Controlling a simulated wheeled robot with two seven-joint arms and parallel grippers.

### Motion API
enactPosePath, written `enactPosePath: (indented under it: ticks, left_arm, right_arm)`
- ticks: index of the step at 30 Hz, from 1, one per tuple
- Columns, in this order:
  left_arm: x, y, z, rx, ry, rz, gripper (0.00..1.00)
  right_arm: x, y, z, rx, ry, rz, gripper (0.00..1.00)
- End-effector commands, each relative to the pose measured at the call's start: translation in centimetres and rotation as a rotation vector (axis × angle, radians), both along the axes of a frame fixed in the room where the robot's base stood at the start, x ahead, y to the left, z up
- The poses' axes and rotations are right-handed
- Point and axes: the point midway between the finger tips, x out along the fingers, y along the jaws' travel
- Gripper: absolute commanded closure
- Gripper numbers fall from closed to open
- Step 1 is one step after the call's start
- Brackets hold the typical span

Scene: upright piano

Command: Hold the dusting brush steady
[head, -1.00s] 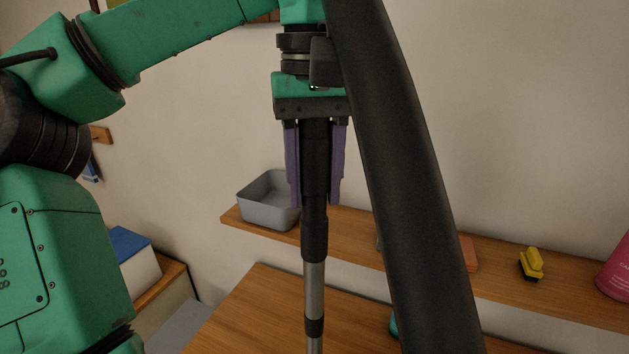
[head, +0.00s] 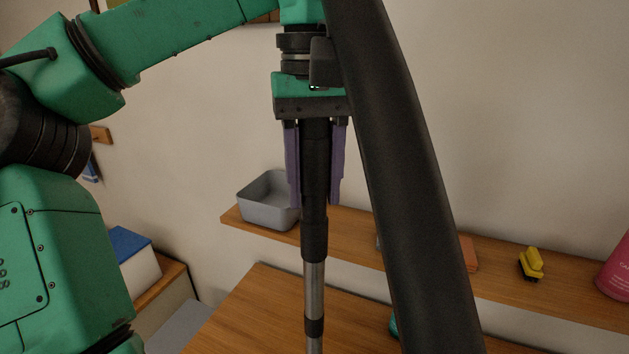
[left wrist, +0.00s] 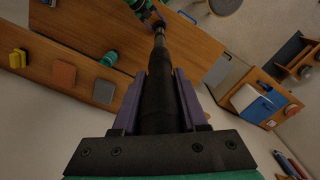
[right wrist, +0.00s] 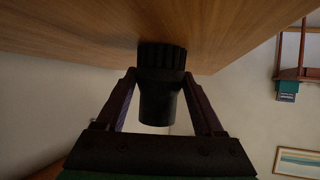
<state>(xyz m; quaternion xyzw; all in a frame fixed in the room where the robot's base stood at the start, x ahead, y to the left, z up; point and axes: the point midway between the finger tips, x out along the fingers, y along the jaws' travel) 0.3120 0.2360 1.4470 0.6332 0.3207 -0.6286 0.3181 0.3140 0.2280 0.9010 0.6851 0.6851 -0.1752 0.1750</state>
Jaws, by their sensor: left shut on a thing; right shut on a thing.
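The dusting brush (right wrist: 160,98), black and round with a bristle ring, shows in the right wrist view. My right gripper (right wrist: 160,76) is shut on it, one finger on each side. Its bristles point towards a wooden surface; I cannot tell whether they touch. In the head view my left gripper (head: 316,202) is shut on the black grip of a wand (head: 314,285) with a metal tube, hanging upright. The wand also shows in the left wrist view (left wrist: 157,100), running away towards my right arm. The brush and right gripper are hidden in the head view.
A thick dark curved tube (head: 405,180) crosses the head view close up. A wooden shelf (head: 350,238) holds a grey bin (head: 268,200), a yellow brush (head: 531,264) and a pink container (head: 616,268). A wooden top (head: 255,310) lies below. A blue-lidded box (head: 128,262) stands left.

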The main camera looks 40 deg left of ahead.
Motion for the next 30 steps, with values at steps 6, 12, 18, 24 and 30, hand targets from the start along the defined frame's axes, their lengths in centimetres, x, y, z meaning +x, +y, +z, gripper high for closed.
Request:
enactPosePath:
  ticks: [6,12,18,24,30]
  left_arm:
    - [0.0,0.0,0.0,-0.001,-0.001,0.000,1.00]
    - [0.0,0.0,0.0,-0.001,-0.001,0.000,1.00]
    - [0.0,0.0,-0.1,0.000,0.000,0.000,1.00]
    - [0.0,0.0,-1.8,-0.002,0.001,-0.002,1.00]
    - [0.0,0.0,-4.3,-0.001,0.000,-0.003,1.00]
  right_arm:
    - [0.0,0.0,0.0,0.000,0.000,0.000,0.97]
    - [0.0,0.0,0.0,0.000,0.000,0.000,0.97]
    - [0.0,0.0,0.0,0.000,0.000,0.000,0.97]
    - [0.0,0.0,0.0,0.000,0.000,0.000,0.97]
    - [0.0,0.0,0.0,0.000,0.000,0.000,0.97]
